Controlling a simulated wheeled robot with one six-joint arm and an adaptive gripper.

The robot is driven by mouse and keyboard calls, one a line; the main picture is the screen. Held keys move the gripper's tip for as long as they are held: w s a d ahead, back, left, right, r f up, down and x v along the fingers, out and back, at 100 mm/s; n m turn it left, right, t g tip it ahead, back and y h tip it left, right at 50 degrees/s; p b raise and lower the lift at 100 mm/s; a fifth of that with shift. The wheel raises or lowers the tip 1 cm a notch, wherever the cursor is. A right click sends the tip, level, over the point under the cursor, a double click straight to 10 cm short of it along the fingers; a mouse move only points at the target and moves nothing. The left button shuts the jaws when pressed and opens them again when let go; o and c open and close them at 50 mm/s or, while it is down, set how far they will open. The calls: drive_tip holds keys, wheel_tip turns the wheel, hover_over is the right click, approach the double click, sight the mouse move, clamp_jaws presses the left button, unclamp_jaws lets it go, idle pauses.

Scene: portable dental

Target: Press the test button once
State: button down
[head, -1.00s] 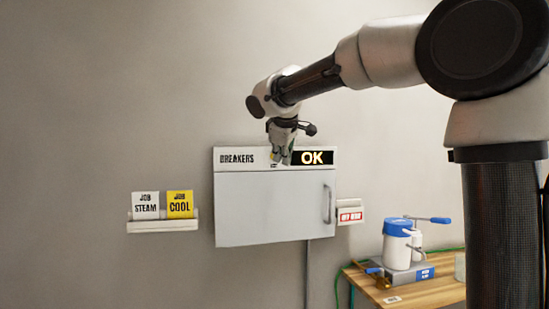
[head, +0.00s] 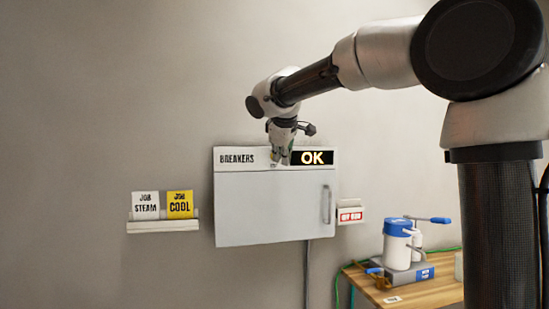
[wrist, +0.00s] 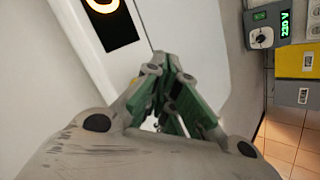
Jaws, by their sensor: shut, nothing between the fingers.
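The white breaker box (head: 270,210) hangs on the wall with its door closed. Its top strip (head: 234,159) reads BREAKERS, and a black display (head: 314,158) there reads OK. My gripper (head: 281,161) points down in front of the top strip, just left of the display. In the wrist view my gripper (wrist: 172,64) is shut and empty, its fingertips over the white box, close to the display (wrist: 112,22). I cannot tell whether the tips touch the box. I cannot make out the test button; my gripper covers part of the strip.
A holder (head: 163,226) with JOB STEAM and JOB COOL cards is on the wall at left. A small holder with red-marked tags (head: 350,215) is right of the box. A wooden table (head: 425,293) carries a blue-and-white device (head: 397,245). The wrist view shows a 230 V meter (wrist: 264,36).

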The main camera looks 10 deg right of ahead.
drive_tip(key=shift+w, duration=0.1)
idle(0.5)
drive_tip(key=shift+w, duration=0.3)
drive_tip(key=shift+w, duration=0.5)
idle(0.6)
drive_tip(key=shift+s, duration=0.9)
drive_tip(key=shift+s, duration=2.55)
drive_tip(key=shift+f, duration=0.1)
